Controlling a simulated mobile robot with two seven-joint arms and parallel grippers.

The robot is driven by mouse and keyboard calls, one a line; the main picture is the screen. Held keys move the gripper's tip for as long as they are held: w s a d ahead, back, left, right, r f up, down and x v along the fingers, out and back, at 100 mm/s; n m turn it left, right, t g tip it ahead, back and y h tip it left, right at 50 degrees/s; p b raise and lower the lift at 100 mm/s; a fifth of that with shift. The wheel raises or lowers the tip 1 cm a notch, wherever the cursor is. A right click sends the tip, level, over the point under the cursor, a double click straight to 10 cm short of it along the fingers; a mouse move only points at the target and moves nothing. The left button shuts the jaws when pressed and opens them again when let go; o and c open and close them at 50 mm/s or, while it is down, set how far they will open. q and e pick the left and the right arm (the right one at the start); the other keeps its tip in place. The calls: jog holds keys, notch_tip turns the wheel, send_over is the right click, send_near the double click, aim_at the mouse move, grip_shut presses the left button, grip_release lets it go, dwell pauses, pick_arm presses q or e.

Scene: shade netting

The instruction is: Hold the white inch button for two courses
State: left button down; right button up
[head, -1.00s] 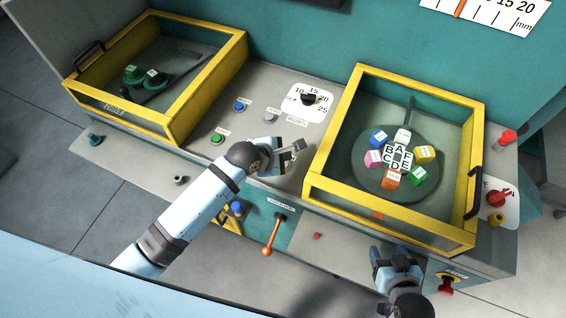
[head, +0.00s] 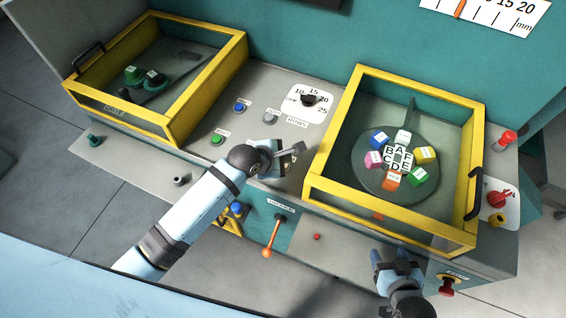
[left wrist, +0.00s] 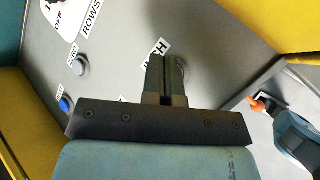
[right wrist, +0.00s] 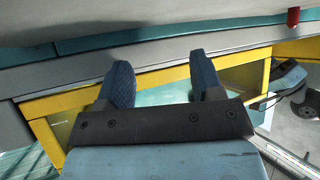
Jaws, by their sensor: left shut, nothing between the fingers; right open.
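In the head view the left gripper (head: 296,148) hides the button. My right gripper (right wrist: 158,80) is open and empty. In the head view it is in front of the right yellow-framed box (head: 396,262).
A grey button (head: 270,117), blue button (head: 240,105) and green button (head: 217,138) sit left of the left gripper. A rows dial (head: 310,99) stands behind it. The right box's yellow frame (head: 335,130) is close on its right. An orange-tipped lever (head: 272,237) is below.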

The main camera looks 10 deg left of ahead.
pick_arm(q)
jog(key=shift+f, duration=0.15)
dwell(1.1)
jog(key=shift+f, duration=0.3)
jog(key=shift+f, duration=0.55)
dwell(2.7)
jog(key=shift+r+p, duration=0.15)
jog(key=shift+p, duration=0.15)
dwell(1.8)
jog(key=shift+r, duration=0.8)
jog(key=shift+r, duration=0.1)
jog(key=shift+r, duration=2.4)
